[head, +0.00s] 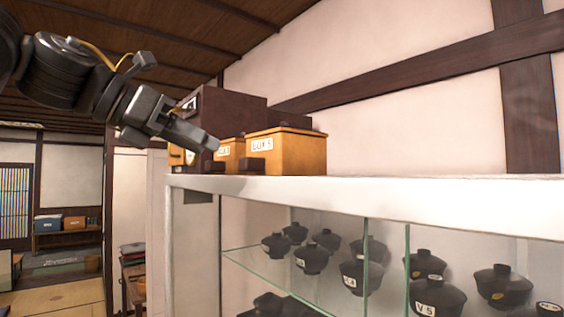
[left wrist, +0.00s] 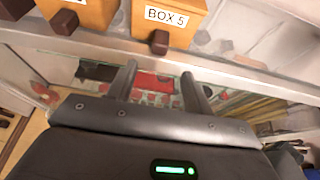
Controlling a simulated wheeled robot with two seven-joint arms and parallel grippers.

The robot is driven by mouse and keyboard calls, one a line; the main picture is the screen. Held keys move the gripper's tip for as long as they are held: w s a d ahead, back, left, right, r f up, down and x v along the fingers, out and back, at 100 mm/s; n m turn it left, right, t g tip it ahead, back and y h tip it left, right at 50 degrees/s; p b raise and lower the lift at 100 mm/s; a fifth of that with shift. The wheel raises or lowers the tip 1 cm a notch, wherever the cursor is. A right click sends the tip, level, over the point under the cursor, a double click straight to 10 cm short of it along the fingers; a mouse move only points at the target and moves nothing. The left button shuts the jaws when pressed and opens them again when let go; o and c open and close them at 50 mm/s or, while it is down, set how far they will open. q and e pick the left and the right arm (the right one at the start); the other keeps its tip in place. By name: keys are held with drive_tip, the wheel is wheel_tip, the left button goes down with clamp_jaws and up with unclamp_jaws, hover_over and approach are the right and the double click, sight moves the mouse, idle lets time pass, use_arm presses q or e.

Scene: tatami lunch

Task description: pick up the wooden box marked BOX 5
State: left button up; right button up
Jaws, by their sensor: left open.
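My left gripper (head: 206,146) is left of the box in the head view. In the left wrist view, my left gripper (left wrist: 161,82) has its two fingers apart, with nothing between them, below the box and not touching it. My right gripper is out of view.
Another wooden box (head: 230,153) stands left of BOX 5, with a large dark box (head: 232,112) behind. The white cabinet top (head: 400,188) is clear to the right. Behind its glass are several dark lidded bowls (head: 312,258). A wall rises behind.

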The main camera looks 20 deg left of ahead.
sight(241, 164)
use_arm(q)
drive_tip(key=x, duration=0.4)
drive_tip(key=shift+w+d+p, duration=0.2)
drive_tip(key=shift+w+p, duration=0.05)
drive_tip(key=shift+p, duration=0.25)
drive_tip(key=p+x, duration=0.1)
drive_tip(key=x, duration=0.3)
drive_tip(key=shift+w+a+p, duration=0.1)
drive_tip(key=shift+a+p, duration=0.05)
drive_tip(key=shift+p, duration=0.2)
drive_tip(key=shift+w+f, duration=0.15)
drive_tip(key=shift+w, duration=0.1)
drive_tip(key=shift+s, duration=0.25)
drive_tip(key=shift+c, duration=1.5)
drive_tip(key=shift+w, duration=0.1)
clamp_jaws()
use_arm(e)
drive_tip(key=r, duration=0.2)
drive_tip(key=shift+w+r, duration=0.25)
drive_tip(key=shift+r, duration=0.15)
